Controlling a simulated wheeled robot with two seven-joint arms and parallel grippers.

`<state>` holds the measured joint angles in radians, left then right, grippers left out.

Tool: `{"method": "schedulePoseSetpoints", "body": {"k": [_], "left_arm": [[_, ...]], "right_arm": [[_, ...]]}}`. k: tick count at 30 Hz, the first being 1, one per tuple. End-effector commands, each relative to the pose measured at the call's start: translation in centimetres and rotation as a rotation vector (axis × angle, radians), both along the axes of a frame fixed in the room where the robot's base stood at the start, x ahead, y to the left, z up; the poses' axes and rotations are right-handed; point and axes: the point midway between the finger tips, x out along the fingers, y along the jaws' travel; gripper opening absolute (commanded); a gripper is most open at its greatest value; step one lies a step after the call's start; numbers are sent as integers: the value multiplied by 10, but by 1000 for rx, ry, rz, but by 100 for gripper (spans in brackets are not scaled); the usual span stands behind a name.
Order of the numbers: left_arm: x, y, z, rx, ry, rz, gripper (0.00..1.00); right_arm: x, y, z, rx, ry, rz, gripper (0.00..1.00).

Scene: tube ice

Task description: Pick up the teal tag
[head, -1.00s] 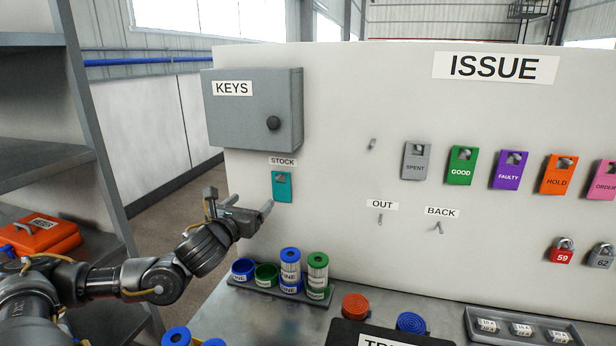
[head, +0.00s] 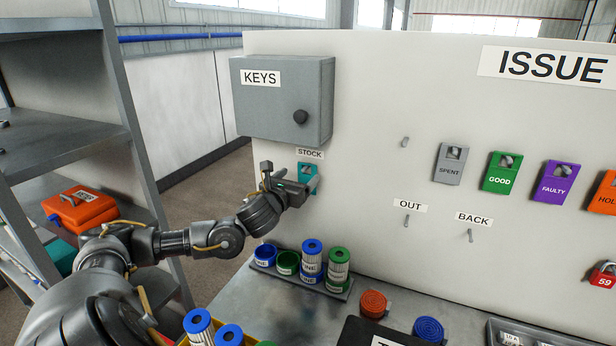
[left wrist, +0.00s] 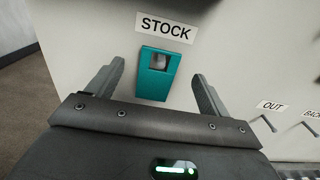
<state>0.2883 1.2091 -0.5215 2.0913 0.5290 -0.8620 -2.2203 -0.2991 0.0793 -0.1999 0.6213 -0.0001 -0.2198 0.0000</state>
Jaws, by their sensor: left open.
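The teal tag (head: 313,171) hangs on the white board under the STOCK label (head: 310,154). In the head view my left gripper partly covers it. In the left wrist view the teal tag (left wrist: 155,77) shows whole, with a hole near its top, between the two fingers and beyond them. My left gripper (head: 308,184) is open and empty, in front of the tag; its fingers also show in the left wrist view (left wrist: 153,85), one on each side of the tag. I cannot tell the exact gap to the tag. My right gripper is not in view.
A grey KEYS box (head: 283,98) is mounted above the tag. Blue and green cylinders (head: 312,262) stand on the bench below. An empty OUT hook (head: 407,221) and a BACK hook (head: 470,236) are to the right. A shelf unit (head: 70,135) stands left.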

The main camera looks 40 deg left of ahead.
Motion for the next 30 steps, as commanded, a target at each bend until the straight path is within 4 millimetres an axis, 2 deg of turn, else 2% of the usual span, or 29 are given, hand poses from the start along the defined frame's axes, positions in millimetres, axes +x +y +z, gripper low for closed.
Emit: {"method": "schedulePoseSetpoints", "body": {"k": [4, 10, 15, 23, 26, 30], "left_arm": [[6, 2, 4, -1, 0, 2, 80], [31, 9, 9, -1, 1, 2, 80], [47, 13, 4, 0, 1, 0, 80], [50, 15, 1, 1, 0, -1, 80], [50, 15, 1, 1, 0, -1, 71], [50, 15, 1, 1, 0, -1, 52]], "right_arm": [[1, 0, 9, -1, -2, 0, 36], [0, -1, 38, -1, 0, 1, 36], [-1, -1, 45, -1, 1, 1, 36], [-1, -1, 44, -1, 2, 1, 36], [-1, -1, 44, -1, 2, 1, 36], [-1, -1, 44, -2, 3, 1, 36]]}}
